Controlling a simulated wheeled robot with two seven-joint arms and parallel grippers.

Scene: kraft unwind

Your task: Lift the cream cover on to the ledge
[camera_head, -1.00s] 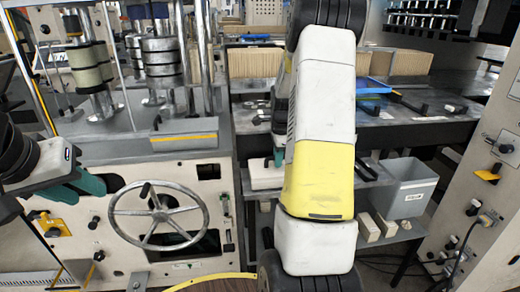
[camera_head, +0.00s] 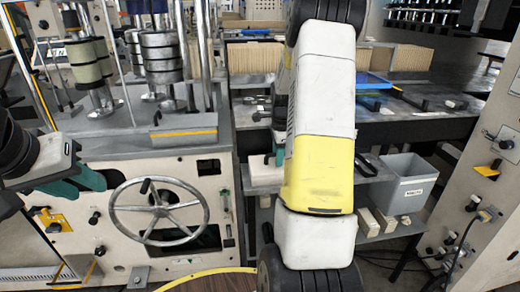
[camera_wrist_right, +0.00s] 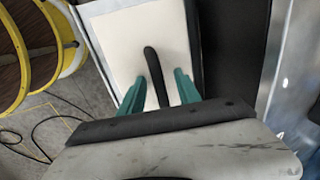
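The cream cover (camera_wrist_right: 140,40) is a flat pale panel with a grey rim and a black bar handle (camera_wrist_right: 154,68) in the right wrist view. My right gripper (camera_wrist_right: 158,88) has teal fingers on either side of that handle, with gaps showing; it is open. In the head view the pale cover (camera_head: 265,174) lies beside the machine, partly hidden by my right arm. My left gripper (camera_head: 78,184) has teal fingers and is empty at the left, in front of the machine; its opening is unclear. A grey ledge with a yellow stripe (camera_head: 184,135) juts from the machine.
A handwheel (camera_head: 157,212) is on the machine front. A grey bin (camera_head: 405,184) and pale blocks (camera_head: 370,222) stand right of my arm. A control panel (camera_head: 490,150) bounds the right side. Yellow-rimmed reels (camera_wrist_right: 38,45) and floor cables show in the wrist view.

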